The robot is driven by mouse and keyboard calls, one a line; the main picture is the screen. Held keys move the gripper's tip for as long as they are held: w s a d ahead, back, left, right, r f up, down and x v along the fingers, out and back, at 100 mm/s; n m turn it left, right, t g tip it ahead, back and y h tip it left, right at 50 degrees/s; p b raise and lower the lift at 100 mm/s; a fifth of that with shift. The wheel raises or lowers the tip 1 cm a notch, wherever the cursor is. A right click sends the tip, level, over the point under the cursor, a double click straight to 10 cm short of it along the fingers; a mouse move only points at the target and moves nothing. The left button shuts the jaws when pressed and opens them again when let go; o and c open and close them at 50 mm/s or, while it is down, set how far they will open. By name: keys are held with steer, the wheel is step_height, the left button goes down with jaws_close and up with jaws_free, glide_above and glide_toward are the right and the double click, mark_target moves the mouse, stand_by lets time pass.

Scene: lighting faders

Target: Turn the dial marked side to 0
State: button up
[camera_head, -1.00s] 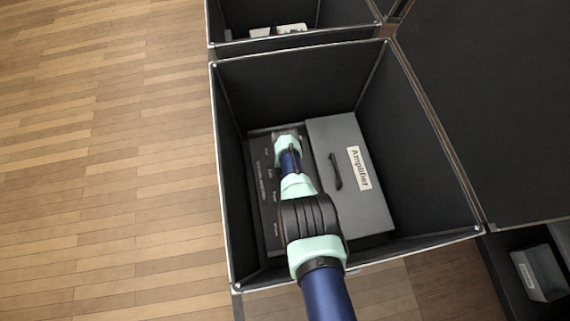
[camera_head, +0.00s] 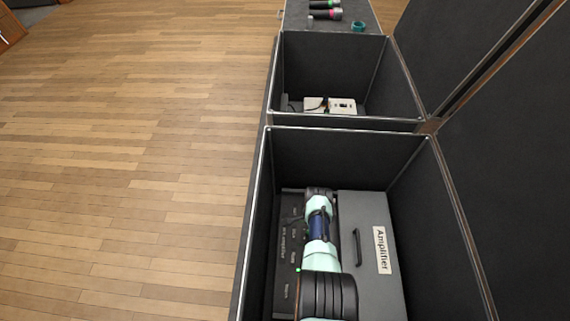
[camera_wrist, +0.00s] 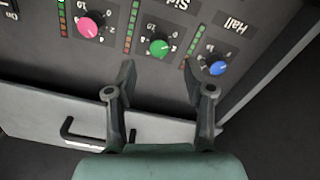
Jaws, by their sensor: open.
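In the wrist view, the dial marked "Side" is a round green knob (camera_wrist: 158,47) with a white pointer, on a dark panel. Its label, partly cut off, reads upside down above it. Its exact setting is too small to read. My gripper (camera_wrist: 159,72) is open and empty, with its fingertips either side of the knob's line and just below it in the picture, apart from it. In the head view my gripper (camera_head: 319,192) is over the dark mixer panel (camera_head: 287,255), which my arm partly hides, along with the knobs.
A pink knob (camera_wrist: 90,25) and a blue knob (camera_wrist: 217,68) marked "Hall" flank the green one. The grey amplifier (camera_head: 371,205) with a handle lies right of the panel. Black case walls (camera_head: 345,155) enclose both. Another compartment behind holds a pale device (camera_head: 330,105).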

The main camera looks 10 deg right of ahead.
steer(key=w+a+r+n+t+p, duration=0.2)
steer(key=r+n, duration=0.1)
steer(key=r, duration=0.6)
steer(key=w+a+r+n+t+p, duration=0.2)
steer(key=a+r+n+t, duration=0.1)
steer(key=r, duration=0.6)
steer(key=w+a+r+n+t+h+p, duration=0.1)
steer(key=a+r+n+t+p, duration=0.1)
steer(key=r, duration=0.8)
steer(key=shift+w+a+n+t, duration=0.3)
steer(key=shift+w+a+n, duration=0.1)
steer(key=shift+a+n, duration=0.4)
steer(key=shift+r, duration=0.1)
